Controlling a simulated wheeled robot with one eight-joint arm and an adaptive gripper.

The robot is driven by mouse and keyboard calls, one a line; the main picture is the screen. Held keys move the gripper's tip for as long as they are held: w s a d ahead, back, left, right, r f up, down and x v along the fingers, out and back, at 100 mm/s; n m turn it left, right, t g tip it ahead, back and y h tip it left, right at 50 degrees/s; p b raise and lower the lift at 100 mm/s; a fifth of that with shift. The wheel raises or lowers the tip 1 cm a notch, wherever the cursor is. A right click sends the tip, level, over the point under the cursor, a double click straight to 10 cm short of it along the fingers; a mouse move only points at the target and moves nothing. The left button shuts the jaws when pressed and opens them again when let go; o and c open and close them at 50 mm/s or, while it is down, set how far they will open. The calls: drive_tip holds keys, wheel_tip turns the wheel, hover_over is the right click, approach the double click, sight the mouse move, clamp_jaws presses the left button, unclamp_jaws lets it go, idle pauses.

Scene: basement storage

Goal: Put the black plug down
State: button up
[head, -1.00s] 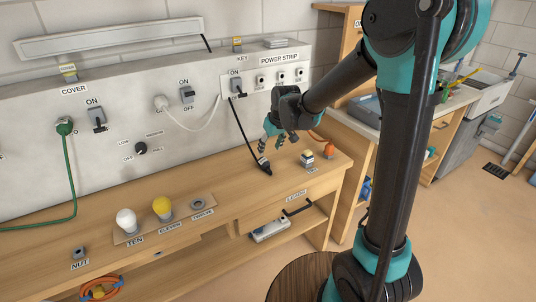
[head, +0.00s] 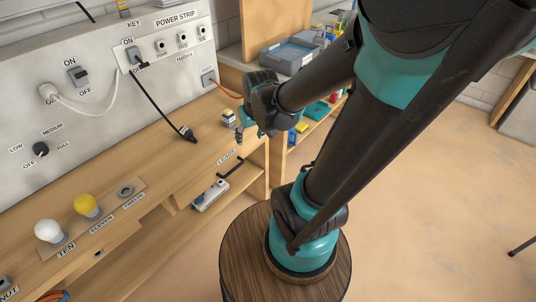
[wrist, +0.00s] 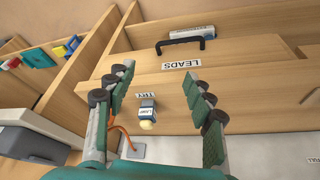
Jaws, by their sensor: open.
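The black plug (head: 187,133) lies on the wooden bench top (head: 165,165) in the head view. Its black cord runs up to the power strip (head: 160,48) on the grey panel. My gripper (head: 239,136) is to the right of the plug, near the bench's right end, apart from it. In the wrist view my gripper (wrist: 160,80) has its fingers spread with nothing between the tips. The black plug does not show in the wrist view.
A small yellow-topped block (head: 228,118) stands on the bench beside my gripper; it also shows in the wrist view (wrist: 147,115). A drawer marked LEADS and a shelf with a white strip (head: 210,194) lie below. Bulbs (head: 86,205) stand at the left.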

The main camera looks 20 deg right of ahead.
drive_tip(key=s+d+f+m, duration=0.1)
drive_tip(key=s+d+f, duration=0.2)
drive_tip(key=s, duration=0.4)
drive_tip(key=shift+s+d+f+m+h, duration=0.15)
drive_tip(key=shift+d+f+m+h, duration=0.2)
drive_tip(key=shift+d, duration=0.35)
drive_tip(key=shift+r, duration=0.15)
